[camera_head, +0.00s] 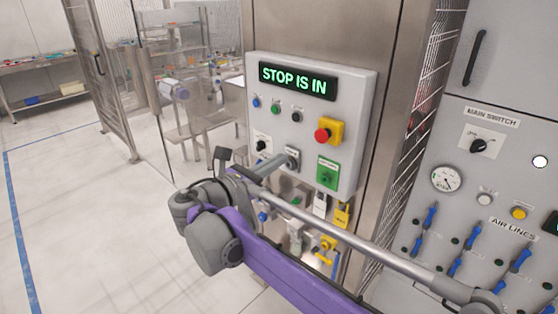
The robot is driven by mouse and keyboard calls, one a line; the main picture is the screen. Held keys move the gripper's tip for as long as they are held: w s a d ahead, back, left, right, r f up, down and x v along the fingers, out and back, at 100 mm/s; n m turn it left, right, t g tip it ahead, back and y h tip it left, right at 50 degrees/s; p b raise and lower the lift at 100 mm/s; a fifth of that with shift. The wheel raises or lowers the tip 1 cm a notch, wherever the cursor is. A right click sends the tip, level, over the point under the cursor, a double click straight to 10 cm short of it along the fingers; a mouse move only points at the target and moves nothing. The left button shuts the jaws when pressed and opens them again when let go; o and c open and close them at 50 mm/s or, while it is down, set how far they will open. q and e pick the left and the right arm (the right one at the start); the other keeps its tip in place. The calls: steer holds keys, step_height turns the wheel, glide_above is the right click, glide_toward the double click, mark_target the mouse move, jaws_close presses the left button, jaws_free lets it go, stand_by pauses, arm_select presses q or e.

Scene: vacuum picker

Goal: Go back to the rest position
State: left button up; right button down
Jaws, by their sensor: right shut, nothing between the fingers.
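My right arm comes in from the lower right, with a purple link and a grey wrist. My right gripper (272,165) is shut and empty. It is in front of the lower part of the grey control panel (313,75), close to a small switch. I cannot tell whether the fingertips touch the panel. The panel's display (297,80) reads "STOP IS IN" in green. A red stop button on a yellow base (329,131) is to the upper right of the gripper. My left gripper is not in view.
A green-plated switch (328,174) and hanging tags are close by the arm. A cabinet with a main switch (479,146) and blue-handled air line valves (456,263) stands at the right. A glass-walled cell is behind. The floor (90,200) at the left is clear.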

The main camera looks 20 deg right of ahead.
steer(key=s+d+f+m+g+y, duration=0.25)
steer(key=s+f+m+y, duration=0.5)
steer(key=s+f, duration=0.6)
steer(key=s+a+f+m+y, duration=0.4)
steer(key=s+f+m, duration=0.2)
steer(key=f+m, duration=0.1)
steer(key=s+a+f+m+y, duration=0.5)
steer(key=f+m, duration=0.3)
steer(key=f, duration=0.2)
steer(key=shift+s+a+f+t, duration=0.2)
steer(key=shift+s+t, duration=0.25)
steer(key=shift+s, duration=0.15)
steer(key=shift+d, duration=0.15)
